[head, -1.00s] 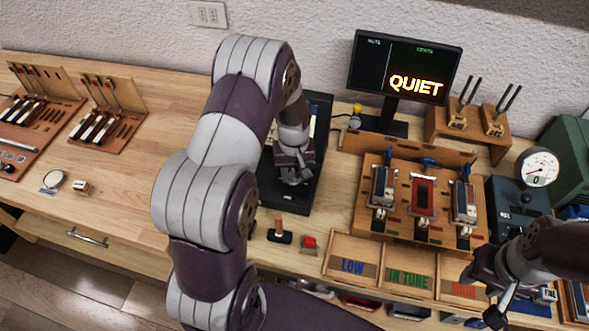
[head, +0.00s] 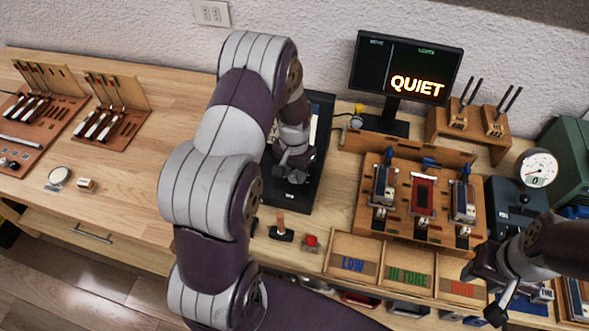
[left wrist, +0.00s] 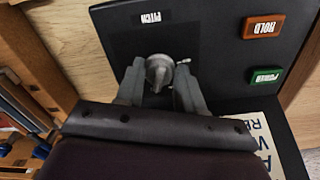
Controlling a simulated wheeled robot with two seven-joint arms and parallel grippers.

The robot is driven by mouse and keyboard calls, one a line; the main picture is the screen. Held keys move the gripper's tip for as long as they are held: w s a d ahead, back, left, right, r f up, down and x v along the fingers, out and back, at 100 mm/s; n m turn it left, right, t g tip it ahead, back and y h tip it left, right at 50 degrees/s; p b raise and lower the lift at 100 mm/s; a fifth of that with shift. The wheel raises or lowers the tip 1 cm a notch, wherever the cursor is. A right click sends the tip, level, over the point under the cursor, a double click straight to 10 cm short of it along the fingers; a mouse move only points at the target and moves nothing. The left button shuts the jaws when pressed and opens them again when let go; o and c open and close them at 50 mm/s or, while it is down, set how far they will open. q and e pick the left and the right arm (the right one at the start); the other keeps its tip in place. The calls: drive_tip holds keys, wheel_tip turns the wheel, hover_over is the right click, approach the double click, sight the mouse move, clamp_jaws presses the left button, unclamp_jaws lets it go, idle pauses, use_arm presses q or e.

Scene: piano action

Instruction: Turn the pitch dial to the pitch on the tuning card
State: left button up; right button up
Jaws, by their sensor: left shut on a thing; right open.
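The pitch dial (left wrist: 158,72) is a grey knob on a black panel (left wrist: 210,40) under a white PITCH label (left wrist: 150,18) in the left wrist view. My left gripper (left wrist: 160,88) is shut on the dial, one finger on each side of it. In the head view the left gripper (head: 290,165) is over the black device (head: 290,195), and the dial is hidden there. A card with dark lettering (left wrist: 255,130) shows in part at the lower right of the wrist view; its text is cut off. My right gripper (head: 485,290) is open at the lower right, away from the device.
HOLD (left wrist: 263,27) and POWER (left wrist: 265,76) buttons sit right of the dial in the wrist view. A monitor (head: 405,65) reads QUIET. Trays marked LOW, IN TUNE and HIGH (head: 405,275) and a wooden rack (head: 400,205) stand to the right.

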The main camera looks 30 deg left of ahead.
sight(295, 173)
use_arm(q)
drive_tip(key=shift+w+r, duration=0.1)
drive_tip(key=shift+w, duration=0.05)
idle(0.3)
drive_tip(key=o, duration=1)
wheel_tip(295, 173, up, 12)
drive_tip(key=b, duration=0.1)
drive_tip(key=shift+r, duration=0.25)
drive_tip(key=s+d+t, duration=0.1)
drive_tip(key=s+d, duration=0.7)
drive_tip(key=s, duration=0.5)
drive_tip(key=shift+s+n, duration=0.15)
drive_tip(key=shift+n, duration=0.25)
